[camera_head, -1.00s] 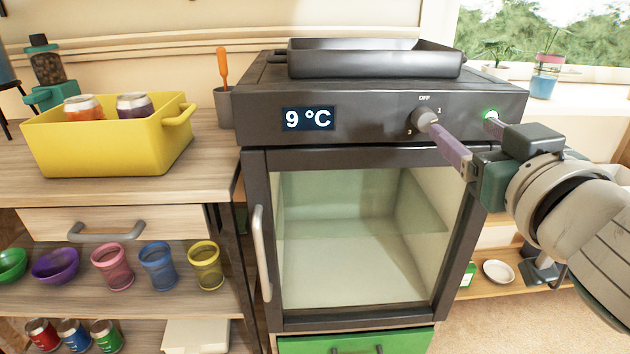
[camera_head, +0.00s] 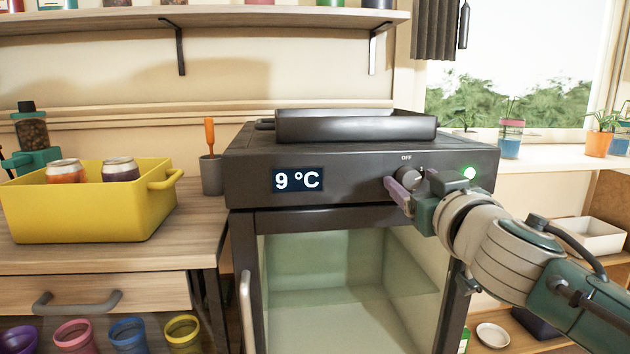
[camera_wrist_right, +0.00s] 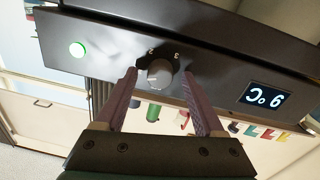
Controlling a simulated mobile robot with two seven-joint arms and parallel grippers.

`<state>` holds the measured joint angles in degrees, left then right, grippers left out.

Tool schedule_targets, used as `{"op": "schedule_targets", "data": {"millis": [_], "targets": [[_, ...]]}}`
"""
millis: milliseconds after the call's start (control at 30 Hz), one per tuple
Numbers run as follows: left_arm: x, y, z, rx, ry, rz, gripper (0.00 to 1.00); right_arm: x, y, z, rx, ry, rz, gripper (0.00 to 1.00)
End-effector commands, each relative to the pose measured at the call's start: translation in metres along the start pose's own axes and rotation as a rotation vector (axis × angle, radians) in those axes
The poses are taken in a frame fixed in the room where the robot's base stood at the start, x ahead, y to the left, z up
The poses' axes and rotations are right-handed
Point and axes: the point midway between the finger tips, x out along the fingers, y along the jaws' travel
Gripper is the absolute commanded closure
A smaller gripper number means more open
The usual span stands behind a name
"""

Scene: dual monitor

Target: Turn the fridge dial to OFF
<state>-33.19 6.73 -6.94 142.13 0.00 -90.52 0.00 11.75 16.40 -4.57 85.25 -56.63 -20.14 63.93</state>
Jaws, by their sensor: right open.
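The black fridge (camera_head: 350,172) has a display (camera_head: 297,180) reading 9 °C. Its grey round dial (camera_head: 408,174) is on the front panel, below the OFF mark, and it also shows in the right wrist view (camera_wrist_right: 160,73). A green light (camera_head: 470,173) glows to the right of the dial. My right gripper (camera_head: 408,190) is at the dial, partly covering it in the head view. In the right wrist view the open fingers (camera_wrist_right: 160,90) stand on either side of the dial, with gaps visible between them and it. My left gripper is out of view.
A black tray (camera_head: 355,127) sits on top of the fridge. A yellow bin (camera_head: 85,217) with cans stands on the wooden counter at left, beside an orange-handled tool in a grey cup (camera_head: 211,175). The fridge's glass door (camera_head: 345,290) is below the panel.

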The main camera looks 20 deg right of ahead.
Motion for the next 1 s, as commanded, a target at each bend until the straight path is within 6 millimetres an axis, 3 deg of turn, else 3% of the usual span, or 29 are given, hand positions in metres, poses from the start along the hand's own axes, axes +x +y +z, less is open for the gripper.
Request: {"op": "schedule_targets", "data": {"millis": [233, 833, 1000], "targets": [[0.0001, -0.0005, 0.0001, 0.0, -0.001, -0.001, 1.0, 0.0007, -0.0001, 0.0001, -0.001, 0.0, 0.0, 0.3], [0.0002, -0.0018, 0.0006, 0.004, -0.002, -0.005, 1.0, 0.0004, -0.0001, 0.0001, 0.0, 0.0, 0.0, 0.97], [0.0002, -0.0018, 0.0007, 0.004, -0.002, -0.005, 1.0, 0.0004, -0.0001, 0.0, 0.0, 0.0, 0.0, 1.0]]}}
